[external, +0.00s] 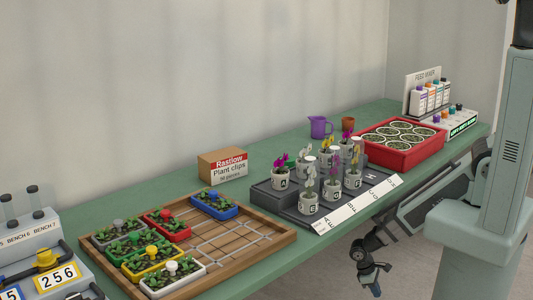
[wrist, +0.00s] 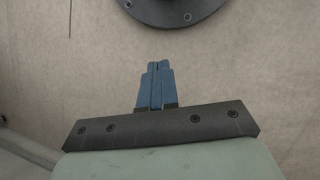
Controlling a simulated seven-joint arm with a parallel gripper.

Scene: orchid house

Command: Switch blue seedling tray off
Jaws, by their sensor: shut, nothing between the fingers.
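The blue seedling tray (external: 214,207) sits at the back of a wooden grid board (external: 262,208), on its own, right of the red tray. It holds green seedlings and has a blue knob (external: 213,193) standing up in it. Whether the knob is on or off I cannot tell. My gripper (external: 376,288) hangs low in front of the bench, well right of the blue tray and below the bench top. In the wrist view its blue fingers (wrist: 157,66) are together with nothing between them. No tray shows in the wrist view.
Red (external: 167,225), grey, green, yellow and white (external: 172,276) trays stand left of the blue one. A Plant clips box (external: 222,165) is behind it. Potted orchids on a dark stepped stand (external: 270,199) and a red crate (external: 375,155) are to the right. The board's right part is bare.

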